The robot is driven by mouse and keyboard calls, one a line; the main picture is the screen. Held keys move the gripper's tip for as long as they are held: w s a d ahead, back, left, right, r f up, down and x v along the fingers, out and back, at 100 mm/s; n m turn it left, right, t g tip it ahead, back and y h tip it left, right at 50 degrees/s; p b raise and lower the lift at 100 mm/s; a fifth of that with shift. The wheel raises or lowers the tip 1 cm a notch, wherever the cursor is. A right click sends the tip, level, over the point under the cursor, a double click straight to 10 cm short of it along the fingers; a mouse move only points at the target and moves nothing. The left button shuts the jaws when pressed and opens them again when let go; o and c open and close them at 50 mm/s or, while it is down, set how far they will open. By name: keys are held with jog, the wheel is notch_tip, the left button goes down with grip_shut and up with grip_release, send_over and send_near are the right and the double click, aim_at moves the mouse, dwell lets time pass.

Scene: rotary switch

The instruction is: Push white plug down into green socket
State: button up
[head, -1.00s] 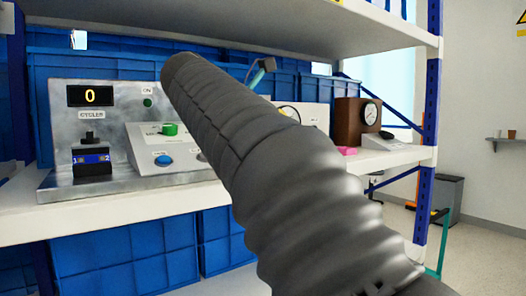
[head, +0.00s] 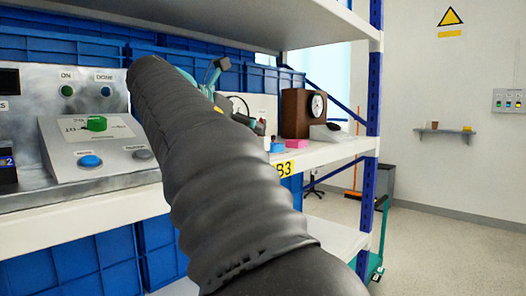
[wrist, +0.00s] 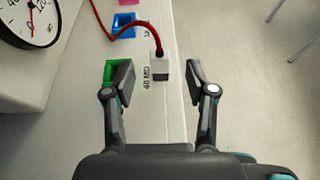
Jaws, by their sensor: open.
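My gripper (wrist: 160,64) is open, with one fingertip on each side of the plug and visible gaps between. The green socket (wrist: 111,72) is left of the plug, partly covered by my left finger. The plug is beside the socket, not in it. In the head view my arm hides the plug and the green socket.
A blue socket (wrist: 124,27) and a pink socket (wrist: 126,3) lie farther along the shelf. A dial gauge (wrist: 30,18) stands at left. A control panel (head: 95,145) is left of my arm in the head view.

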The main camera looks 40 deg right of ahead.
jog(key=shift+b+x, duration=0.35)
jog(key=shift+x, duration=2.55)
jog(key=shift+r, duration=0.1)
grip_shut()
